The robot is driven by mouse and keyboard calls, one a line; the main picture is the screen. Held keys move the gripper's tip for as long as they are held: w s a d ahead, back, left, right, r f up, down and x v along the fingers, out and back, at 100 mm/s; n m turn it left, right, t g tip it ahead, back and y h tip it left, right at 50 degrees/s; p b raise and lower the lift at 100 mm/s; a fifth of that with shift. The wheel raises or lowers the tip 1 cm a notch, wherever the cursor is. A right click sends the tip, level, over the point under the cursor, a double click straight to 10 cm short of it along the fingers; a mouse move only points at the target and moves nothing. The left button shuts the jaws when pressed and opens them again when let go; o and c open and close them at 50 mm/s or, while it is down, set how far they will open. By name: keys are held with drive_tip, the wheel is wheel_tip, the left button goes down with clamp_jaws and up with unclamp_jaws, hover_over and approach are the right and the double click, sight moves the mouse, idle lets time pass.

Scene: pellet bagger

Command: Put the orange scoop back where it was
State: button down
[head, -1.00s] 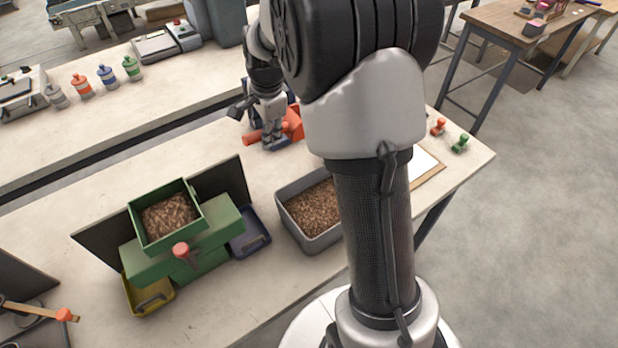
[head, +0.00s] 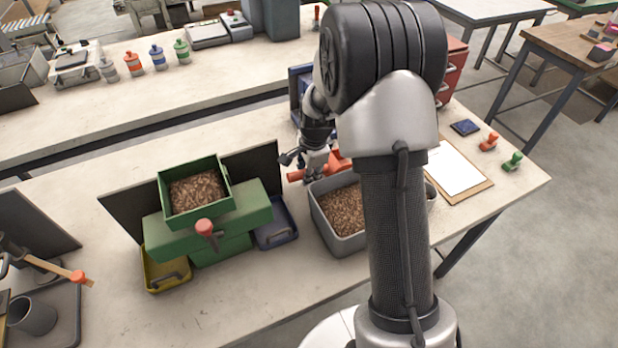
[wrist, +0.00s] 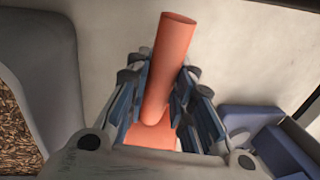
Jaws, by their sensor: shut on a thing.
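The orange scoop (head: 338,160) is at my gripper (head: 318,172), just behind the grey bin of pellets, and is partly hidden by my arm. In the wrist view the scoop's round handle (wrist: 170,65) stands between the two finger pads of my gripper (wrist: 170,100), which is shut on it. The scoop's wider part (wrist: 150,135) shows below the fingers. Whether the scoop touches the table cannot be told. The grey bin (head: 327,222) holds brown pellets and stands on the table, partly behind my arm.
A green hopper machine (head: 247,205) with pellets stands left of the bin, with a yellow tray (head: 150,275) and a blue tray (head: 290,235) at its base. A clipboard (head: 478,190) lies to the right, near green and orange stamps. Bare table lies in front of the hopper.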

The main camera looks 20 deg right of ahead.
drive_tip(key=shift+x, duration=0.9)
drive_tip(key=shift+s+r, duration=0.1)
drive_tip(key=shift+s, duration=0.05)
drive_tip(key=c, duration=1.4)
unclamp_jaws()
